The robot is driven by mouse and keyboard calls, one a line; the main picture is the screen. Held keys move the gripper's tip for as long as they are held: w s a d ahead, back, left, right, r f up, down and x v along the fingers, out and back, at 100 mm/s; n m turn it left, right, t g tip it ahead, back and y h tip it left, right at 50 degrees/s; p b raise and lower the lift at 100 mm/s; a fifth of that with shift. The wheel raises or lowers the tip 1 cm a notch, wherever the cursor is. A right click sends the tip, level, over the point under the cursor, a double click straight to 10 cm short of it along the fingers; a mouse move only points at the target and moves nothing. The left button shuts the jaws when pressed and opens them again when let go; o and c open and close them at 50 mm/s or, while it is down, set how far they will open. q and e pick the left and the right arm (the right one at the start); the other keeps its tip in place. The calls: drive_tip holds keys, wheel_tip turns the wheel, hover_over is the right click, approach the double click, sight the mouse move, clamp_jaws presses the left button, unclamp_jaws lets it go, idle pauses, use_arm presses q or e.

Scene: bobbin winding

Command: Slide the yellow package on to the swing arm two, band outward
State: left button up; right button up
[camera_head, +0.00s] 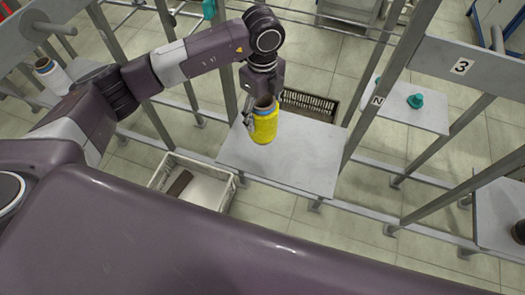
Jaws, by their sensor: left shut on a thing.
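The yellow package (264,128) is a wound bobbin on a brown tube (264,101). It is roughly upright, its open tube end facing up, with a thin bluish rim near the top of the yarn. My left gripper (251,112) is shut on it at its upper left side. The package shows in front of a grey shelf plate (300,158); I cannot tell whether it touches the plate. I see no marking for swing arm two. My right gripper is not in view.
A pale crate (233,186) with a dark brown piece in it stands at lower left of the plate. A brown crate (322,101) is behind it. Grey posts rise at both sides. A shelf (430,118) at right holds a teal cone (416,101). A white bobbin (52,75) stands at far left.

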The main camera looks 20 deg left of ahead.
use_arm(q)
wheel_tip(320, 180, down, 10)
drive_tip(key=p, duration=0.2)
drive_tip(key=shift+r, duration=0.2)
idle(0.4)
drive_tip(key=shift+f, duration=0.2)
drive_tip(key=o, duration=1.3)
wheel_tip(320, 180, up, 8)
drive_tip(key=shift+w+f+b, duration=0.1)
drive_tip(key=shift+w+b, duration=0.05)
drive_tip(key=shift+b, duration=1.05)
